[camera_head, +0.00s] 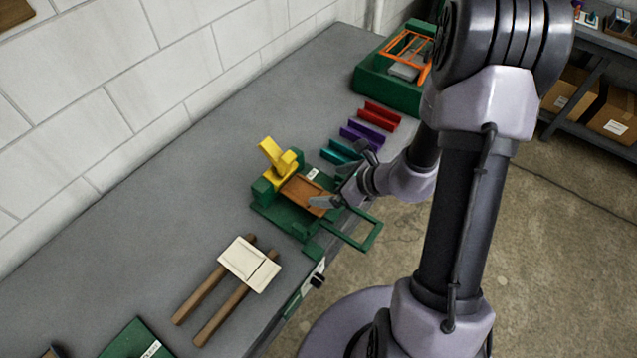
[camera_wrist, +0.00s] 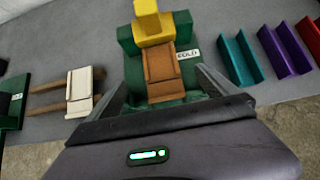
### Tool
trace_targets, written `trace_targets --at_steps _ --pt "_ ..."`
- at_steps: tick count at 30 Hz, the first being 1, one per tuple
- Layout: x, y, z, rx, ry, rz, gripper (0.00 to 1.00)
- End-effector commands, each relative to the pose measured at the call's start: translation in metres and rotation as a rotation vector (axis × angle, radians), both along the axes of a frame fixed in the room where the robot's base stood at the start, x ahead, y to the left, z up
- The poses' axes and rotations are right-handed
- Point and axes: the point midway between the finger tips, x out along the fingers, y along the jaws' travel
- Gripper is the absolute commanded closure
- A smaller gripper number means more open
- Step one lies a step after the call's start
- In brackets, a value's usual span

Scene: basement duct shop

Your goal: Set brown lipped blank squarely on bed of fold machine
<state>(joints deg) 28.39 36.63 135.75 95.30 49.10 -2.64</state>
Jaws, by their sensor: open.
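The brown lipped blank (camera_head: 305,192) lies on the bed of the green fold machine (camera_head: 285,217), in front of its yellow clamp part (camera_head: 280,160). In the wrist view the brown blank (camera_wrist: 160,68) looks roughly in line with the bed, below the yellow part (camera_wrist: 152,22) and left of the FOLD label (camera_wrist: 188,54). My gripper (camera_head: 325,200) is at the near end of the blank. In the wrist view its fingers are spread on both sides of the blank's near end. Whether they touch the blank I cannot tell. The blank's near edge is partly hidden.
A cream blank (camera_head: 249,263) rests on two wooden rails (camera_head: 212,305) left of the machine. Teal (camera_head: 341,152), purple (camera_head: 362,134) and red (camera_head: 380,114) channel pieces lie behind it. A green handle frame (camera_head: 365,236) sticks out over the bench's front edge. A green machine with orange frame (camera_head: 390,85) stands farther back.

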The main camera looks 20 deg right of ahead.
Motion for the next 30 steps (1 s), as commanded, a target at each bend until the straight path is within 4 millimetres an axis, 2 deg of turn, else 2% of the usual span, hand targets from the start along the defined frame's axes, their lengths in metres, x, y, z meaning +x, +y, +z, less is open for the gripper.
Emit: trace_targets --at_steps 2,4,5,7,9,11,13,15,18,21,30 --pt "-0.002 0.002 0.012 -0.011 -0.017 0.03 0.02" --pt "-0.002 0.02 0.042 -0.057 -0.077 0.152 0.02" --pt "-0.003 0.032 0.061 -0.09 -0.116 0.238 0.02" --pt "-0.019 0.069 0.112 -0.204 -0.228 0.496 0.02" --pt "-0.051 0.102 0.159 -0.362 -0.342 0.79 0.02" --pt "-0.086 0.119 0.189 -0.526 -0.425 1.031 0.02" --pt "-0.124 0.124 0.214 -0.739 -0.499 1.276 0.02" --pt "-0.153 0.116 0.232 -0.947 -0.545 1.458 0.02" --pt "-0.177 0.1 0.248 -1.179 -0.568 1.607 0.02" --pt "-0.186 0.089 0.256 -1.299 -0.569 1.667 0.02" --pt "-0.187 0.086 0.255 -1.322 -0.565 1.678 0.02"
